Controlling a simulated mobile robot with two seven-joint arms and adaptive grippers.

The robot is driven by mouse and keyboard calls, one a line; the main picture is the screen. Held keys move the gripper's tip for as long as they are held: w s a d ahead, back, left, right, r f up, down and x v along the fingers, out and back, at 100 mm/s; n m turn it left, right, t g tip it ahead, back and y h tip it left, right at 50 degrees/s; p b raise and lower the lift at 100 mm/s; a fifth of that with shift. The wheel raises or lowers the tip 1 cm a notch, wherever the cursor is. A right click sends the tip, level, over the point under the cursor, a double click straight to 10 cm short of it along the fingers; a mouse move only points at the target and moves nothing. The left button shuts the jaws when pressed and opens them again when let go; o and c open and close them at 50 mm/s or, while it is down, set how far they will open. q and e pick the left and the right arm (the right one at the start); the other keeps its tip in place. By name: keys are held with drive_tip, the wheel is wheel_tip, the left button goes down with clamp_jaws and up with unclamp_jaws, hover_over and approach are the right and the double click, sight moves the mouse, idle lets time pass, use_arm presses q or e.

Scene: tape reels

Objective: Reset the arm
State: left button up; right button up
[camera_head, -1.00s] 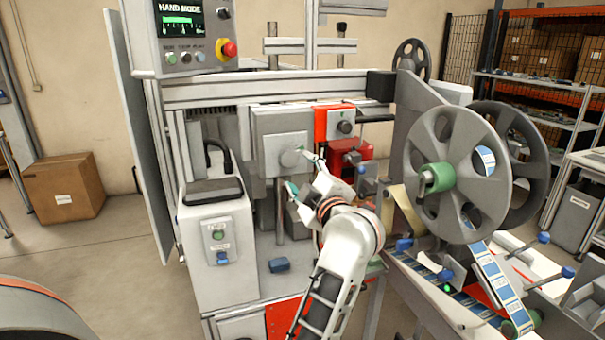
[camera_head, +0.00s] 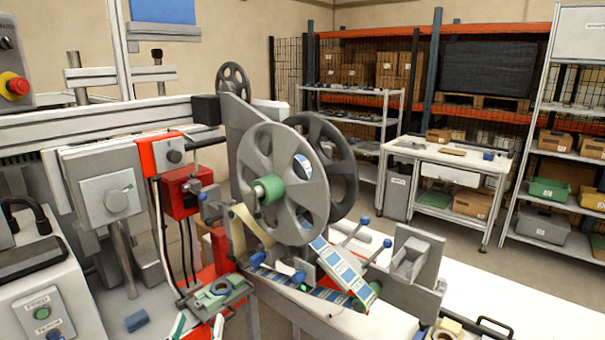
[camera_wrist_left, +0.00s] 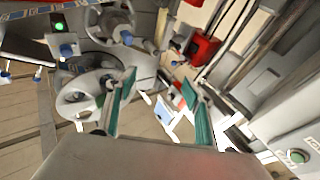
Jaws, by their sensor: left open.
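My left gripper (camera_head: 197,327) shows at the bottom edge of the head view, with only its green-lined fingertips in the picture. In the left wrist view the gripper (camera_wrist_left: 157,92) has its two green finger pads wide apart, with nothing between them. The rest of my left arm is out of the head view. My right gripper is in neither view. The large grey tape reel (camera_head: 305,212) with a green hub stands on the machine, up and to the right of the gripper.
A grey-green tray (camera_head: 237,296) holding a small tape roll lies just beyond the gripper. A blue block (camera_head: 137,320) lies to the left. A red box (camera_head: 184,190) hangs on the machine. A labelled tape strip (camera_head: 340,268) runs below the reel. Shelves and a white workbench (camera_head: 452,158) stand behind.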

use_arm(q)
drive_tip(key=s+f+m+g, duration=0.1)
drive_tip(key=s+f+g, duration=0.2)
drive_tip(key=s+f, duration=0.4)
drive_tip(key=s+f+m+g+h, duration=0.1)
drive_tip(key=s+f+m+g, duration=0.1)
drive_tip(key=s+f+g, duration=0.2)
drive_tip(key=s+f+m+g, duration=0.1)
drive_tip(key=s+f+g, duration=0.2)
drive_tip(key=s+f, duration=0.7)
wheel_tip(320, 180, down, 9)
drive_tip(key=shift+r+m+g+h, duration=0.2)
drive_tip(key=shift+m+g+h, duration=0.1)
